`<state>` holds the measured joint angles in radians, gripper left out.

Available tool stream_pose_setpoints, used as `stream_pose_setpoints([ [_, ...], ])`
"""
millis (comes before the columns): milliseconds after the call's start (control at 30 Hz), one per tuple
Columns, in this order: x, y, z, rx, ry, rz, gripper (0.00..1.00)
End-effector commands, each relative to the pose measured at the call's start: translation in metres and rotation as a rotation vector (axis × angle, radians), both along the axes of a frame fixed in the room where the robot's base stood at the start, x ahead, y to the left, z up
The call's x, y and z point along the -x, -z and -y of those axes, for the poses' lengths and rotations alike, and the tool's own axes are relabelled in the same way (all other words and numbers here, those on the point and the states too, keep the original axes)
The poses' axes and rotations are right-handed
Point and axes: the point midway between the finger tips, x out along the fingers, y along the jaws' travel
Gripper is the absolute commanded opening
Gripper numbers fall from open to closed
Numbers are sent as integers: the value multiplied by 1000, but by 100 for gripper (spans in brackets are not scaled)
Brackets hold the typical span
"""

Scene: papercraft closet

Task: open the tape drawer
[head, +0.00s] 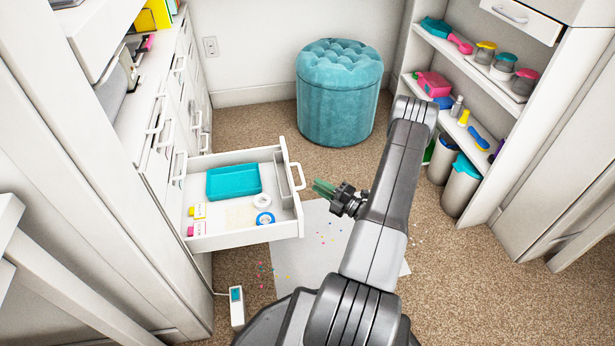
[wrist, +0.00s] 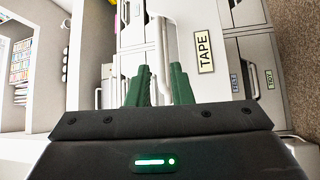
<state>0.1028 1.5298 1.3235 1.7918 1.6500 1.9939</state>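The tape drawer (head: 250,236) stands pulled out from the left cabinet in the head view. Its front faces right and carries a white handle (head: 298,177). In the wrist view its front bears a TAPE label (wrist: 205,52), and the handle (wrist: 164,45) shows ahead of my fingers. My gripper (head: 318,187) has green fingers and is just right of the handle in the head view. In the wrist view my gripper (wrist: 162,76) has its fingers apart with nothing held. It looks clear of the handle; the exact gap is hard to tell.
The drawer holds a teal tray (head: 233,181), a blue-and-white roll (head: 265,218) and small bottles (head: 198,211). A teal pouf (head: 339,95) stands at the back. Shelves (head: 470,68) and bins (head: 461,187) line the right. A pale sheet (head: 300,262) lies on the carpet below.

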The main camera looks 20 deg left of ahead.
Motion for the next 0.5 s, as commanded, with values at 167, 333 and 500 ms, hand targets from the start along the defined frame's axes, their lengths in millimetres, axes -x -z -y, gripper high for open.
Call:
stream_pose_setpoints([
  [167,10,3,34,0,3,-2,20],
  [333,15,7,52,0,2,-1,20],
  [500,17,9,57,1,0,0,20],
])
